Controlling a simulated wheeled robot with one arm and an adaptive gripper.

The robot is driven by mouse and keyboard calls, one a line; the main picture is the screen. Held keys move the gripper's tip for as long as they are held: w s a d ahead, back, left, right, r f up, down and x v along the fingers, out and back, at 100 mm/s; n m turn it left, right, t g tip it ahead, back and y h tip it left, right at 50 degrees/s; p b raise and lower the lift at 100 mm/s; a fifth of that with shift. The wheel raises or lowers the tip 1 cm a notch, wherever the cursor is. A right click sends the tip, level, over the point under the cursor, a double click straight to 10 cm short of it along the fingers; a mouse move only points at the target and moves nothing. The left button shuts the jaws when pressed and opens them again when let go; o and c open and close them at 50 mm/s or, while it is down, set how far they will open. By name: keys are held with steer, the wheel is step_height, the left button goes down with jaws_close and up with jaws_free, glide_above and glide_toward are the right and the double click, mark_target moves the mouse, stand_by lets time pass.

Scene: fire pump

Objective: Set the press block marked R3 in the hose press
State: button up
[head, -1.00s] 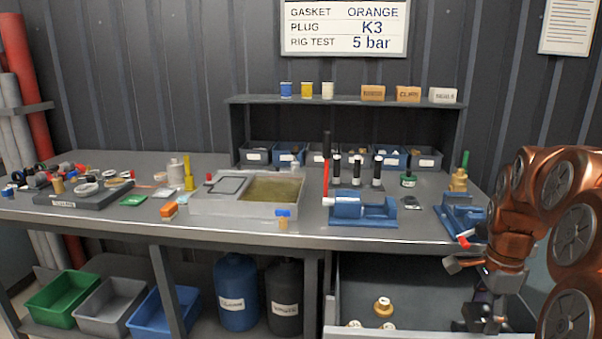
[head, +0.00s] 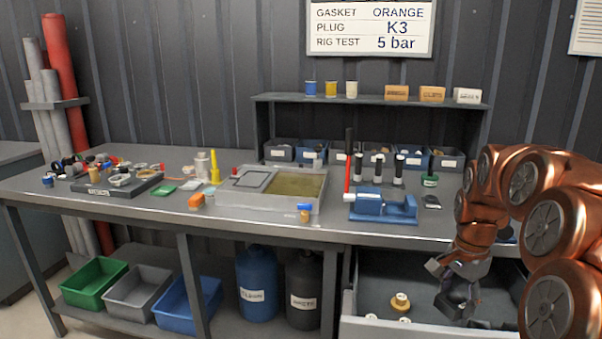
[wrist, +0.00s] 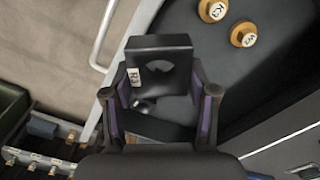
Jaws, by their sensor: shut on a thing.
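My gripper (wrist: 160,90) is shut on a black press block (wrist: 158,43) with a white label reading R3. The block has a large round opening and sits between the two fingers. In the head view my gripper (head: 457,288) hangs at the right, over the open drawer and below the bench top, with the dark block (head: 455,307) at its end. A blue device (head: 385,208) with a tall red and black lever stands near the bench's front edge; it looks like the hose press. Its seat is too small to make out.
The open drawer (head: 346,328) holds several brass plugs (head: 400,303); one in the wrist view (wrist: 244,35) reads K3. A shallow tank (head: 270,205) stands left of the blue device. My arm hides the bench's right end.

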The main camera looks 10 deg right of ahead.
steer(key=w+a+f+n, duration=0.2)
steer(key=w+a+n, duration=0.55)
steer(key=a, duration=0.35)
steer(key=w+a+f+n, duration=0.1)
steer(key=w+a+n, duration=0.6)
steer(key=a, duration=0.5)
steer(key=s+r+p, duration=0.3)
steer(key=r+p, duration=0.2)
steer(key=p, duration=1.2)
steer(key=shift+s+d+r, duration=0.15)
steer(key=shift+s+d, duration=0.05)
steer(key=shift+d, duration=0.2)
steer(key=shift+n, duration=0.25)
